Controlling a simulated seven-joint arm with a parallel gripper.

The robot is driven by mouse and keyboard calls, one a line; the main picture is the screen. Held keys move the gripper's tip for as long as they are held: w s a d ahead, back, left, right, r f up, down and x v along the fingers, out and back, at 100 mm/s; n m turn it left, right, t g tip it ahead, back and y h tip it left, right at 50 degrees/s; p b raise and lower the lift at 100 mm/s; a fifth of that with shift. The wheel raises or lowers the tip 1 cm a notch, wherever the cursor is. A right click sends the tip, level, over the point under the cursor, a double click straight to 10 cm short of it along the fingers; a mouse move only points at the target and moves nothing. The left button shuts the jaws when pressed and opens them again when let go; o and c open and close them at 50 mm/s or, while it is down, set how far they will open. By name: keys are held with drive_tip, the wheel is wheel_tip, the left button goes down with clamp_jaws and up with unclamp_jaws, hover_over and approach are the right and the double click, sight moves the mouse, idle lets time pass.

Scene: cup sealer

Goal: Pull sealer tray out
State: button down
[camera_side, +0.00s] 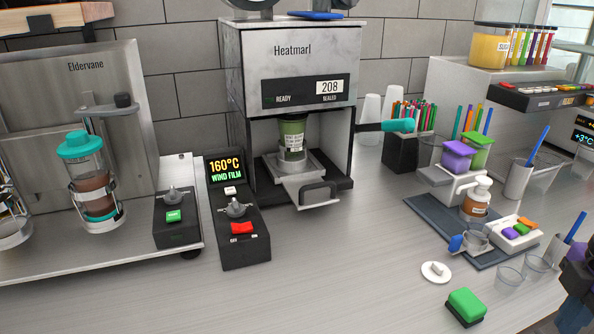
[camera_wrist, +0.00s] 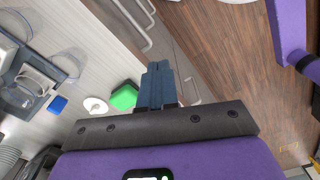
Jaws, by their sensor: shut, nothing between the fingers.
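The cup sealer (camera_side: 290,65), a silver machine marked Heatmarl, stands at the back centre in the side view. Its tray (camera_side: 300,181) lies low in the dark opening, with its front plate and dark handle (camera_side: 319,193) jutting forward. A green labelled cup (camera_side: 291,138) stands upright in the tray. My gripper (camera_wrist: 158,72) is shut and empty in the wrist view, above the counter's edge. Part of my arm shows at the right edge of the side view, far from the tray handle. The sealer and tray are not visible in the wrist view.
The sealer's teal-tipped lever (camera_side: 398,125) sticks out to the right. A control box (camera_side: 240,232) with a red switch stands front left of the sealer. The counter before the tray is clear.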

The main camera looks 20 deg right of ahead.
drive_tip(key=c, duration=1.8)
unclamp_jaws()
drive_tip(key=o, duration=0.5)
drive_tip(key=shift+c, duration=0.2)
drive_tip(key=shift+o, duration=1.1)
drive_tip(key=shift+w+a, duration=0.1)
drive_tip(key=shift+a, duration=0.15)
drive_tip(key=w+a+m+g+y, duration=0.3)
drive_tip(key=w+a+m+g, duration=0.1)
drive_tip(key=w+a+m, duration=0.3)
drive_tip(key=m+t+y, duration=0.9)
drive_tip(key=m+y, duration=0.2)
drive_tip(key=m, duration=0.5)
approach(326, 185)
drive_tip(key=x, duration=1.2)
